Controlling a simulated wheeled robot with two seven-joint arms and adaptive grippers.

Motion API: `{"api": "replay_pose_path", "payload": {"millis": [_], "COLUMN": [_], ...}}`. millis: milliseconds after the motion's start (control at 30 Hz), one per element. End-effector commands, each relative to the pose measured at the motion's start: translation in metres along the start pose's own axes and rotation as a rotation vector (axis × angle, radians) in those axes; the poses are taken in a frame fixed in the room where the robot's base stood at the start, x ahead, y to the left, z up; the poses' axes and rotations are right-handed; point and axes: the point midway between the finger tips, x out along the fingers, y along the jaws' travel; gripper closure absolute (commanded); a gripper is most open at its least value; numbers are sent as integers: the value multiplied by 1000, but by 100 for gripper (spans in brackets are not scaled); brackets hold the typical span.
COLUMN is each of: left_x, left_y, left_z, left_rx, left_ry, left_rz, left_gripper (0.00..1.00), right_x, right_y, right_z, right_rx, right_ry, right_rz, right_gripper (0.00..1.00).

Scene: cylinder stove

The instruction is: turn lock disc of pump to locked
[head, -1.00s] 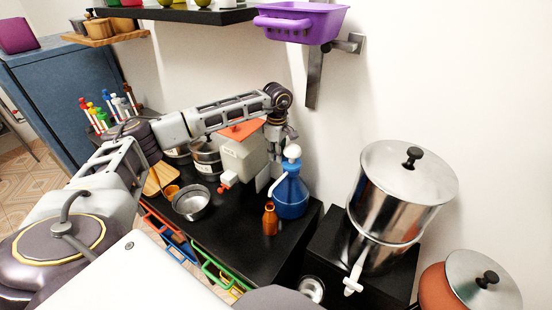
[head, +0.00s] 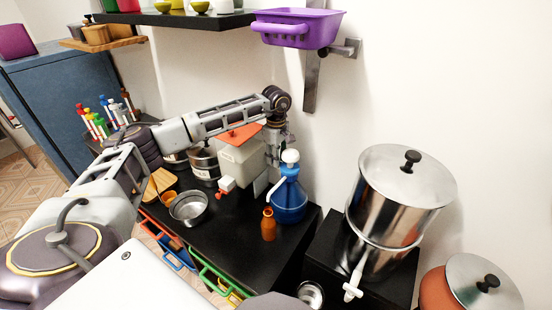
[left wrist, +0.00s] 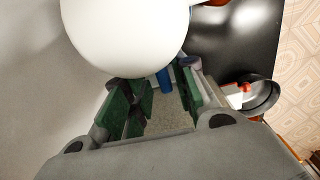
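The pump is a blue bottle (head: 288,201) with a white round top (head: 290,156) and a thin white spout pointing down to the left. It stands upright near the back right of the black counter. My left gripper (head: 273,172) points down just behind and left of the pump, partly hidden. In the left wrist view its green-padded fingers (left wrist: 152,108) are apart, with no object clearly held between them. A large white rounded thing (left wrist: 125,35), probably the pump top, is very close to that camera. A blue piece (left wrist: 164,79) shows beyond the fingers. I cannot make out the lock disc's position.
A pale dispenser with a red lid (head: 240,160) stands close left of the gripper. A small amber bottle (head: 268,224) stands in front of the pump, and a metal pan (head: 188,207) lies left. A steel urn (head: 390,220) stands right. A purple basket (head: 298,27) hangs above.

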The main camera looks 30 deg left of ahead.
Motion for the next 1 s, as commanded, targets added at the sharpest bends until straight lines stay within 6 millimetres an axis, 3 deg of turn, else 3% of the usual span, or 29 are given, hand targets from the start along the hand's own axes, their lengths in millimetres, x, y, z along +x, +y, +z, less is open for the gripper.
{"api": "replay_pose_path", "payload": {"millis": [267, 567, 1000], "left_x": [1, -8, -66], "left_y": [-1, -1, 0], "left_z": [0, 0, 0], "left_rx": [0, 0, 0], "left_ry": [0, 0, 0], "left_rz": [-3, -3, 0], "left_gripper": [66, 66, 66], "right_x": [1, 0, 0], "right_y": [1, 0, 1], "right_z": [-9, -6, -5], "right_rx": [1, 1, 0], "right_ry": [9, 5, 5], "right_rz": [1, 0, 1], "right_gripper": [60, 60, 60]}}
